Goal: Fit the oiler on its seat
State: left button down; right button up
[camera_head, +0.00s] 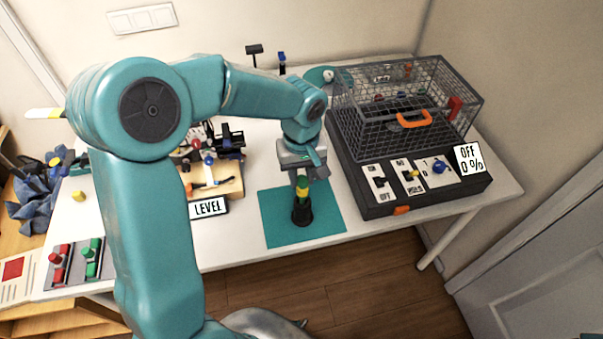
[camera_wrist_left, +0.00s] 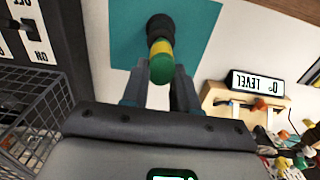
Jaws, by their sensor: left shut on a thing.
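What I take to be the oiler is a small upright piece with a green top and a yellow band (camera_head: 302,194). In the left wrist view its green top (camera_wrist_left: 162,69) shows between the fingers. Below the yellow band is a black, wider foot (camera_head: 302,213); I cannot tell whether this is part of the oiler or a separate holder. It stands on the teal mat (camera_head: 273,222). My left gripper (camera_head: 301,179) points down and is shut on the green upper part. I cannot identify the oiler's seat for sure. My right gripper is not in view.
A wooden block with a LEVEL display (camera_head: 208,208) stands left of the mat. A black control box (camera_head: 385,207) with switches and a wire cage (camera_head: 405,95) stands on the right. Red and green switches (camera_head: 75,262) are at the front left. The mat around the piece is clear.

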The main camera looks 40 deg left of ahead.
pick_arm(q)
jog(key=shift+f+b, duration=1.1)
jog(key=shift+f, duration=0.3)
jog(key=c, duration=0.8)
grip_release()
jog(key=shift+r, duration=0.1)
notch_tip(320, 180, up, 16)
jog(key=shift+r+p, duration=0.15)
jog(key=shift+p, duration=0.35)
